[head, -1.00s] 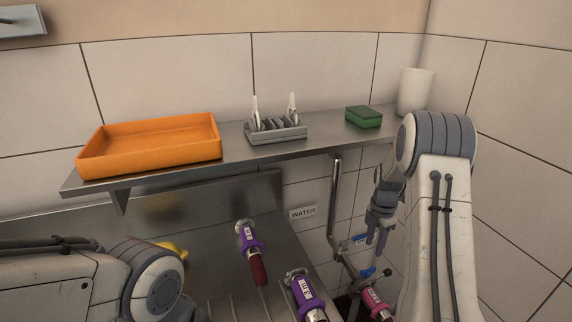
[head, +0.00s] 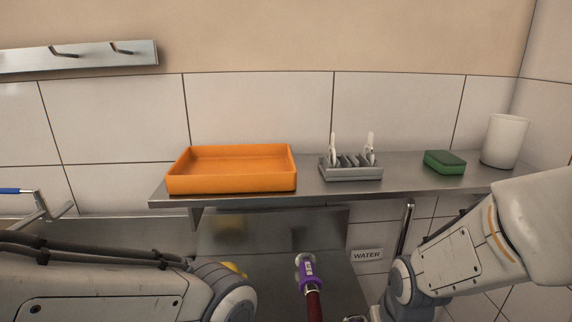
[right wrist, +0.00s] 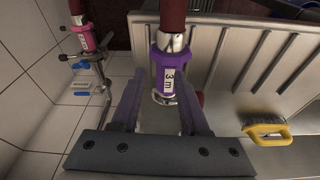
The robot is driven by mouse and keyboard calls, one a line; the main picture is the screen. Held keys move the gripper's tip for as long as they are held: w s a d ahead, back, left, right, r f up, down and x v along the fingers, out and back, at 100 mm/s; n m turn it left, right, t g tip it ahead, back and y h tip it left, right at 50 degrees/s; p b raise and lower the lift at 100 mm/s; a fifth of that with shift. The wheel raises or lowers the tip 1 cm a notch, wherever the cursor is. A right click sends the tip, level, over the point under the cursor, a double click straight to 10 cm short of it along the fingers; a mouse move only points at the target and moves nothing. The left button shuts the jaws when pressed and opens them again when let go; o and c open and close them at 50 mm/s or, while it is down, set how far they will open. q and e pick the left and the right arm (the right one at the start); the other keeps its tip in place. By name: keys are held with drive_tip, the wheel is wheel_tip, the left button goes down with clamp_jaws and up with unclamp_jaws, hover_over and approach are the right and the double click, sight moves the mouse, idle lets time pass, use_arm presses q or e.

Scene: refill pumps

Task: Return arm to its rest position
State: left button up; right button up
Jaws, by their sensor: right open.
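My right arm (head: 465,255) is bent in from the right edge of the head view, its gripper below the frame. In the right wrist view my right gripper (right wrist: 158,92) is open, two purple-grey fingers spread apart. A purple-collared piece (right wrist: 168,78) labelled "3 m", with a dark red grip, shows between and beyond the fingers; I cannot tell whether they touch it. A similar purple-collared piece (head: 307,272) shows low in the head view. My left arm (head: 110,290) lies across the lower left, and its gripper is out of view.
A pink-collared piece (right wrist: 85,38) and a yellow brush (right wrist: 268,131) show in the right wrist view. A hook rail (head: 80,58) is on the wall.

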drive_tip(key=s+a+r+n+g, duration=0.1)
drive_tip(key=s+a+r+n, duration=0.2)
drive_tip(key=s+a, duration=0.3)
drive_tip(key=s+a+r+n+g+y+p, duration=0.1)
drive_tip(key=s+a+r+n, duration=0.3)
drive_tip(key=s+a, duration=0.3)
drive_tip(key=shift+g, duration=0.3)
